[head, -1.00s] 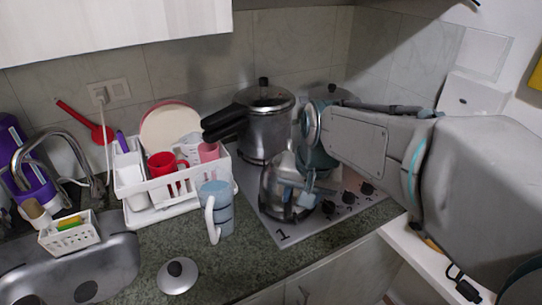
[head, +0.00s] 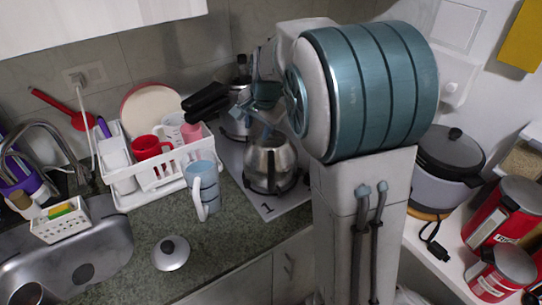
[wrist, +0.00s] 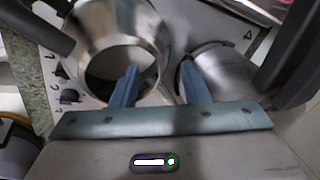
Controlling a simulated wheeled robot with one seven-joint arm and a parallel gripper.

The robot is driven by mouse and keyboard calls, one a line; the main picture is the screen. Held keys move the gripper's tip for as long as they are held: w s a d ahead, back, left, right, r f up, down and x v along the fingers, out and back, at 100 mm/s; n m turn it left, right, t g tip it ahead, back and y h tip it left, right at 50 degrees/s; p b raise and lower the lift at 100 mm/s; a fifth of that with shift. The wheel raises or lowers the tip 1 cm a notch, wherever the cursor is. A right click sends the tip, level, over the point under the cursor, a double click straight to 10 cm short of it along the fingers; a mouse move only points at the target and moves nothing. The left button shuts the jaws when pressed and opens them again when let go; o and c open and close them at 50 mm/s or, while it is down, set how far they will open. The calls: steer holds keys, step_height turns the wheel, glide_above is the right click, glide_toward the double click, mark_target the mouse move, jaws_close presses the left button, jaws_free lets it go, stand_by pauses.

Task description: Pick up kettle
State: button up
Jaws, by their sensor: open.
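The kettle (head: 268,168), a shiny steel vessel, stands on the hob in the head view. In the wrist view an open-topped steel vessel, apparently the kettle (wrist: 128,28), fills the upper left. My gripper (wrist: 160,76) is open, its two blue fingers apart with nothing clearly held between them. The left finger overlaps the vessel's opening in that picture; the right finger lies outside its rim. I cannot tell the depth or any contact. In the head view my gripper (head: 266,112) is above the kettle, partly hidden by my arm.
A pressure cooker (head: 236,122) with a black handle stands behind the kettle. A blue mug (head: 204,182), a lid (head: 170,253) and a white dish rack (head: 160,178) are to the left. A cooker (head: 446,165) and red canisters (head: 496,220) are at right.

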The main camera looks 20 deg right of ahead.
mark_target(256, 138)
steer(key=shift+p+x, duration=0.5)
steer(key=shift+x, duration=2.5)
steer(key=shift+w+d+r, duration=0.1)
steer(key=shift+d, duration=0.05)
jaws_close()
